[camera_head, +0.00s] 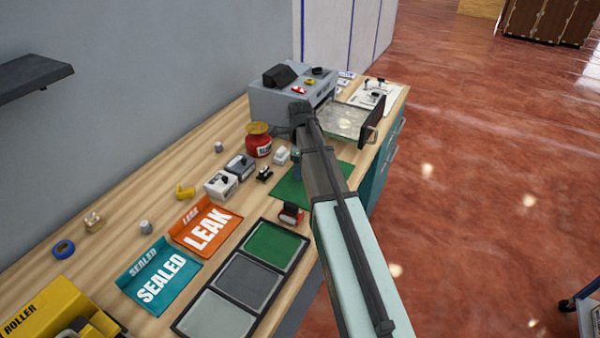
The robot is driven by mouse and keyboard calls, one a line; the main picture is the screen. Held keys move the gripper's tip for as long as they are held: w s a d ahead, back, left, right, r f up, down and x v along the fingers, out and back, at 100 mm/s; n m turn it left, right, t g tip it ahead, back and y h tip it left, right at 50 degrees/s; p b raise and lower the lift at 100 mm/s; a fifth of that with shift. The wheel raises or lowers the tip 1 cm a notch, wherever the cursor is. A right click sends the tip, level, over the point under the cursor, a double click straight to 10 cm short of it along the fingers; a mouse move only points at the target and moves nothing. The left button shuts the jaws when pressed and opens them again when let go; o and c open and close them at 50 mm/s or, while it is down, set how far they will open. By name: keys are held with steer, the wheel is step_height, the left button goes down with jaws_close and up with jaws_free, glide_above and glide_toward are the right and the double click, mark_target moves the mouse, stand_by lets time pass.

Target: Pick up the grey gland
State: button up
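Two small grey, roughly cylindrical pieces stand on the wooden bench. One grey piece (219,147) is near the wall, left of the red jar. The other grey piece (146,226) is between the teal SEALED tray and the orange LEAK tray, toward the wall. I cannot tell which is the grey gland. My arm reaches in from the lower right over the bench.
The SEALED tray (163,277), LEAK tray (207,231) and a three-panel dark tray (247,281) fill the near bench. A red jar (259,145), small boxes (221,185), a yellow piece (185,192) and blue tape (64,249) stand around. A grey machine (285,98) is behind.

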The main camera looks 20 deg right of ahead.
steer(key=shift+f, duration=0.65)
steer(key=shift+c, duration=0.4)
steer(key=c, duration=1)
steer(key=shift+r, duration=0.15)
step_height(320, 180, up, 9)
steer(key=shift+r, duration=0.15)
steer(key=shift+a+r, duration=0.1)
steer(key=shift+r, duration=0.15)
